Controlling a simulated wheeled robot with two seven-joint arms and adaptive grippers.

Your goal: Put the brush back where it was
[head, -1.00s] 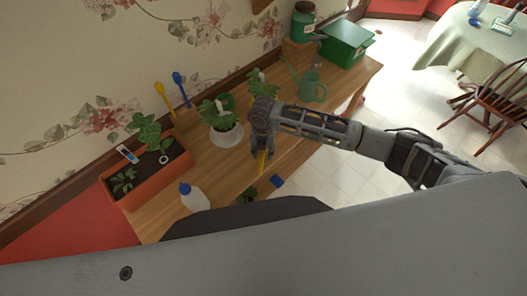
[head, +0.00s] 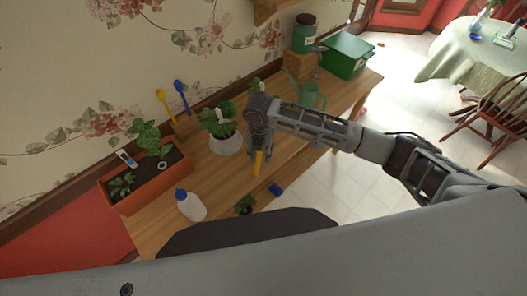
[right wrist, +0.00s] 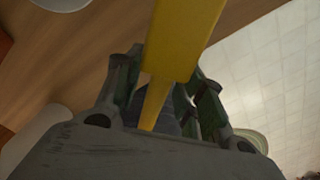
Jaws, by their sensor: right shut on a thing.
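My right gripper (head: 259,152) is shut on a long yellow object that I take to be the brush (head: 258,163). The brush hangs down from the fingers over the wooden table (head: 212,178). In the right wrist view the yellow brush (right wrist: 182,40) runs between the two fingers (right wrist: 165,95), wide near the top of the picture and thin at the jaws. Its bristles cannot be made out. A yellow tool (head: 166,104) and a blue tool (head: 182,95) stand upright by the wall at the back of the table. My left gripper is not in view.
An orange planter (head: 150,190) stands at left, a white spray bottle (head: 190,205) in front of it. A potted plant (head: 226,143) is left of the gripper. A green watering can (head: 311,97) and green box (head: 347,56) stand right. A small blue thing (head: 276,190) lies near the front edge.

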